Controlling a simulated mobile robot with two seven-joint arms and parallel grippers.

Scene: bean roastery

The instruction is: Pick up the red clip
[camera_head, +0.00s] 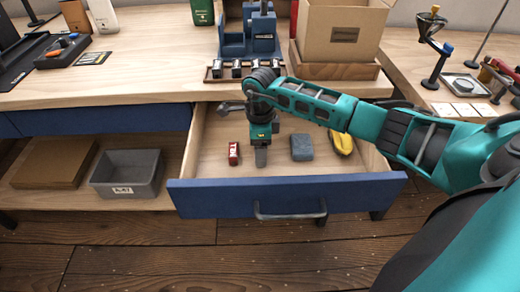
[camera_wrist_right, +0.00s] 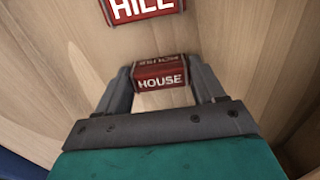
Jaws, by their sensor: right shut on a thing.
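My right gripper (camera_head: 261,156) reaches down into the open blue-fronted drawer (camera_head: 290,193). In the right wrist view its two fingers (camera_wrist_right: 162,82) are closed on the ends of a red clip (camera_wrist_right: 160,77) with white letters reading HOUSE. In the head view this clip is hidden by the gripper. A second red piece (camera_wrist_right: 142,8), lettered HILL, lies just beyond the held one in the wrist view. A red and white piece (camera_head: 234,153) lies in the drawer left of the gripper in the head view. My left gripper is not in view.
In the drawer, a grey-blue block (camera_head: 302,147) and a yellow item (camera_head: 341,142) lie right of the gripper; a grey metal tool (camera_head: 232,107) lies at the back. The wooden counter (camera_head: 150,75) overhangs behind. A grey bin (camera_head: 126,174) stands on the shelf at left.

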